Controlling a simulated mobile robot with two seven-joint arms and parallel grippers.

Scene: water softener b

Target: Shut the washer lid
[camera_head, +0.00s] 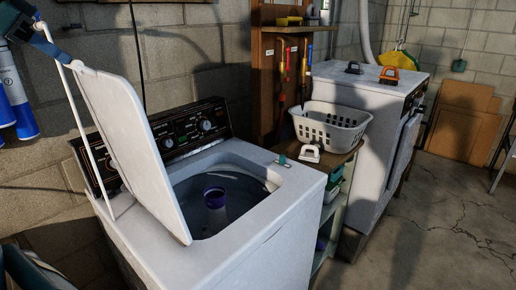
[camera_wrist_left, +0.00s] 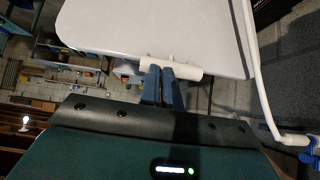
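The white washer (camera_head: 225,165) stands in the middle of the head view. Its lid (camera_head: 130,140) is raised and leans steeply back at the left, so the tub (camera_head: 230,195) with its purple-topped post is uncovered. My left gripper (camera_head: 57,52) is at the lid's upper edge, on its back side. In the left wrist view its two blue fingers (camera_wrist_left: 163,75) are close together and overlap a white bar-like fitting (camera_wrist_left: 190,73) at the edge of the lid (camera_wrist_left: 160,25). I cannot tell whether they pinch it. My right gripper is in neither view.
A thin white rod (camera_head: 75,110) runs beside the lid's back. The control panel (camera_head: 190,130) rises behind the tub. A white basket (camera_head: 330,125) sits on a shelf to the right, with a second white machine (camera_head: 360,100) beyond. Floor is open at the far right.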

